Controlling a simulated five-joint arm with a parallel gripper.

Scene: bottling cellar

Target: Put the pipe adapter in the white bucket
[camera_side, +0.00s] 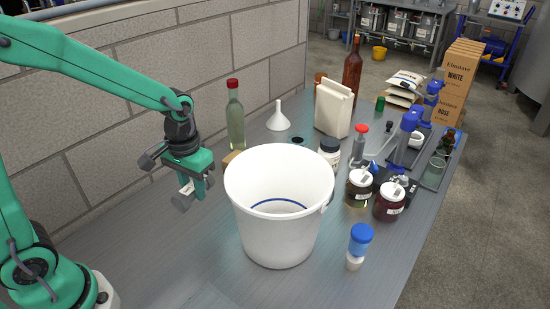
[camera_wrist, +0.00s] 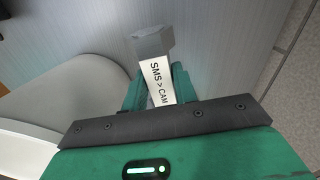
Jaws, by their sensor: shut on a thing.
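My gripper (camera_side: 198,191) hangs left of the white bucket (camera_side: 283,225) in the side view, with a clear gap between them. It is shut on the pipe adapter (camera_side: 182,203), a short piece with a grey end and a white label. In the wrist view the adapter (camera_wrist: 153,42) sticks out between my green fingers (camera_wrist: 160,88), its label reading "SMS > CAM". Its other end is hidden by my gripper. The bucket stands upright and open, with a blue ring showing inside. Its pale wall (camera_wrist: 62,105) fills the left of the wrist view.
A green bottle (camera_side: 235,118) and a white funnel (camera_side: 278,120) stand behind the bucket. Several jars, including a dark red one (camera_side: 389,201), crowd its right. A blue-capped container (camera_side: 360,240) stands front right. The bench left of the bucket is clear.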

